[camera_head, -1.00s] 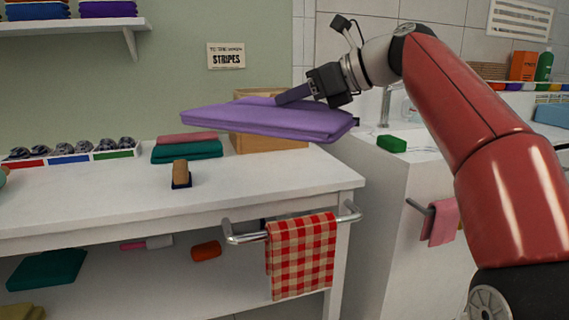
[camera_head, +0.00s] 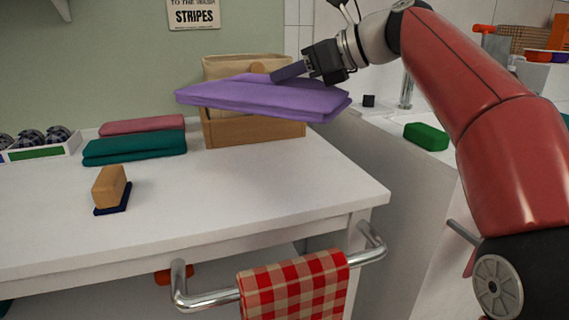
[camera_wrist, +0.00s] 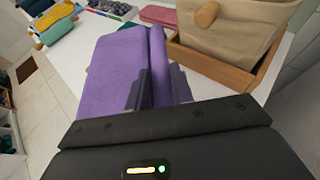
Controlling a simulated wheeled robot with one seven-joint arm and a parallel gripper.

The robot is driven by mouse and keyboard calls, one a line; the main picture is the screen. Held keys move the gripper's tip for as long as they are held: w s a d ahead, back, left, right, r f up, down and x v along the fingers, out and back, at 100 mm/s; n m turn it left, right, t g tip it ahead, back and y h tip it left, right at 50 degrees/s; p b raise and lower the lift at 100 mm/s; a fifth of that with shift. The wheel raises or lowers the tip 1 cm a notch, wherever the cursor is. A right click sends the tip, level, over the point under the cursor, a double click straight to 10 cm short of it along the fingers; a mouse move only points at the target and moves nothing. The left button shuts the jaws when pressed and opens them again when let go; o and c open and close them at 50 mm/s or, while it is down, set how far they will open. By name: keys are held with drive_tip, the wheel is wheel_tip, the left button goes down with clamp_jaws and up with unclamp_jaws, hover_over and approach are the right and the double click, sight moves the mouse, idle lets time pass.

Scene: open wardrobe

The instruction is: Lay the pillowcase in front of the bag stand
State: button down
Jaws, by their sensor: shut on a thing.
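A folded purple cloth, which I take for the pillowcase (camera_head: 255,97), hangs level in the air above the back right of the white table. My gripper (camera_head: 275,74) is shut on its top edge. The wrist view shows the cloth (camera_wrist: 112,72) between the fingers (camera_wrist: 155,88). Behind and below it stands the bag stand, a low wooden box (camera_head: 262,131) holding a beige bag (camera_head: 228,67) with a round wooden knob or handle. The cloth hides much of the bag in the head view. In the wrist view the stand (camera_wrist: 212,67) is right of the cloth.
Folded teal (camera_head: 135,147) and pink (camera_head: 143,124) cloths lie left of the stand. A wooden brush or block (camera_head: 109,186) sits nearer the front. A rail with a red checked towel (camera_head: 293,285) juts from the table's front. The table before the stand is bare.

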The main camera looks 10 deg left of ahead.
wheel_tip(320, 180, down, 15)
drive_tip(key=b, duration=0.5)
drive_tip(key=shift+b, duration=0.35)
drive_tip(key=shift+r, duration=0.1)
drive_tip(key=c, duration=1.2)
unclamp_jaws()
drive_tip(key=shift+d+r, duration=0.1)
drive_tip(key=shift+d, duration=0.1)
drive_tip(key=p+v, duration=0.2)
drive_tip(key=v, duration=0.9)
drive_tip(key=shift+s+d, duration=0.1)
drive_tip(key=shift+d, duration=0.2)
